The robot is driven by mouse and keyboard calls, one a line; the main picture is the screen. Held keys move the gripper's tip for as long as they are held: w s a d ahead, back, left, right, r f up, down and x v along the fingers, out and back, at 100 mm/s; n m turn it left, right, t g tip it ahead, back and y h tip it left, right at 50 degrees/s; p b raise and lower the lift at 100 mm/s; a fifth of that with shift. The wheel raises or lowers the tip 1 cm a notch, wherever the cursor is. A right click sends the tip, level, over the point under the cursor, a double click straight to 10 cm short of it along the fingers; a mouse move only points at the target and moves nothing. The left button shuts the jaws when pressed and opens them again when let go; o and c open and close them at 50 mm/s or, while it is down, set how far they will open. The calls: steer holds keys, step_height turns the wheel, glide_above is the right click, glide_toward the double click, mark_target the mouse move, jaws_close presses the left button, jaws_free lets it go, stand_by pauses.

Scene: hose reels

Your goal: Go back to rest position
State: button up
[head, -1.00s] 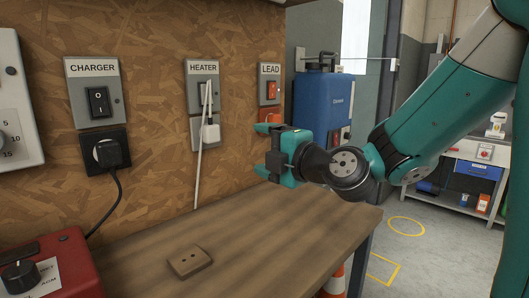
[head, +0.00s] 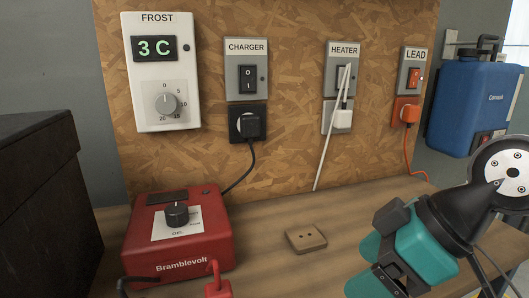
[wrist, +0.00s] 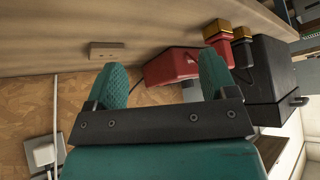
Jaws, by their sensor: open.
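My gripper (head: 362,272) is at the lower right of the head view, over the front of the wooden bench (head: 270,230). Its teal fingers point left and down. In the wrist view the two fingers (wrist: 163,85) stand wide apart with nothing between them. A small brown socket block (head: 306,238) lies on the bench left of the gripper, apart from it. It also shows in the wrist view (wrist: 107,51).
A red Bramblevolt charger (head: 180,262) stands on the bench at left, beside a dark box (head: 38,190). The board carries a frost thermostat (head: 162,75), charger switch (head: 247,78), heater switch (head: 341,70) and lead switch (head: 416,75). A blue tank (head: 468,105) hangs at right.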

steer(key=s+d+f+m+g+h, duration=0.1)
steer(key=s+d+m+g+h, duration=0.1)
steer(key=s+m+g, duration=0.3)
step_height(320, 180, up, 16)
steer(key=s+t+p, duration=0.1)
steer(key=t+p, duration=0.1)
steer(key=p, duration=1.4)
steer(key=shift+a, duration=0.15)
steer(key=shift+s+f, duration=0.1)
steer(key=shift+f, duration=0.05)
